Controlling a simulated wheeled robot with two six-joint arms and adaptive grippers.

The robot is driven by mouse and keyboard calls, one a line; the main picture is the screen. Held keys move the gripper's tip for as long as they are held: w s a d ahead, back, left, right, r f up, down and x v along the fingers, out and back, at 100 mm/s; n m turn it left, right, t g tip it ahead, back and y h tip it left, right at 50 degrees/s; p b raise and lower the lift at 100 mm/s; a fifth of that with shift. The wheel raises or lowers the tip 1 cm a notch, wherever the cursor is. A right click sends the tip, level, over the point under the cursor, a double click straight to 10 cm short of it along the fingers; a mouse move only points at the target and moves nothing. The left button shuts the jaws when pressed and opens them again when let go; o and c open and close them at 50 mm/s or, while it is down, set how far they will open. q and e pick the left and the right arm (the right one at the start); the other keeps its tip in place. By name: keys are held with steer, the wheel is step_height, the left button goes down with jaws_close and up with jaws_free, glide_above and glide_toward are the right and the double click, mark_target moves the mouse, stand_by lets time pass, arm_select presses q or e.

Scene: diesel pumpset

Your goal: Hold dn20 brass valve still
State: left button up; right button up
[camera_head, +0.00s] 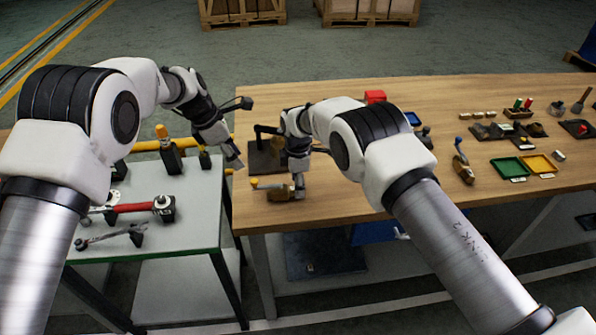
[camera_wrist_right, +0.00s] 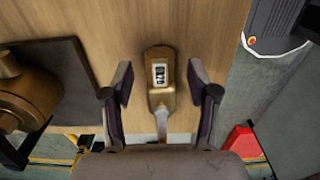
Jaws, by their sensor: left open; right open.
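A brass valve (camera_head: 281,194) with a yellow lever lies on the wooden table near its front left edge. My right gripper (camera_wrist_right: 160,88) is open, with one finger on each side of the valve and a visible gap on both sides. In the head view my right gripper (camera_head: 298,187) points down at the valve. My left gripper (camera_head: 234,158) is open and empty, by the table's left edge. Another brass valve (camera_head: 462,168) with a blue lever stands further right.
A dark plate (camera_head: 264,160) with a larger brass part lies just behind the valve, partly hidden by my right arm. The middle front of the table is clear.

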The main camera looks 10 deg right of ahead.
step_height(320, 180, down, 2)
steer(key=shift+c, duration=0.3)
jaws_close()
steer(key=shift+c, duration=1)
jaws_free()
jaws_close()
